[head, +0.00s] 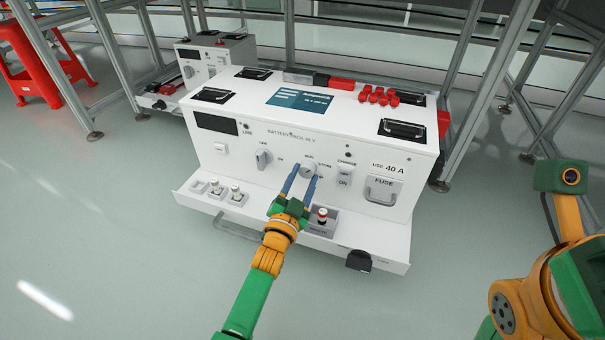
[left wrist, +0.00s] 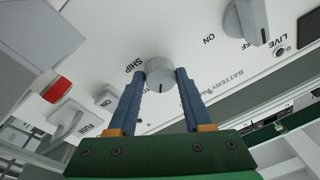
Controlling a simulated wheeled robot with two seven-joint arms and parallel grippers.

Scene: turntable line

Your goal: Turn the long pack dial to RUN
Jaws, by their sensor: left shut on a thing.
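The long pack (head: 240,153) is a white, wide box marked BATTERY PACK on its front. Its round grey dial (head: 308,173) is on the front panel, right of centre. It also shows in the left wrist view (left wrist: 160,70), with a dark pointer line on its face and the word SHIP beside it. My left gripper (head: 303,172) is shut on the dial, one blue finger on each side, as the left wrist view shows (left wrist: 160,78). The labels around the dial are too small in the head view to read surely.
Left of the dial is a grey switch knob (head: 263,159). To the right are an ON rocker (head: 344,176) and a fuse drawer (head: 383,189). A red button (head: 322,215) stands on the front ledge (head: 380,236), below right. A smaller pack (head: 198,55) stands behind. Metal posts flank the pack.

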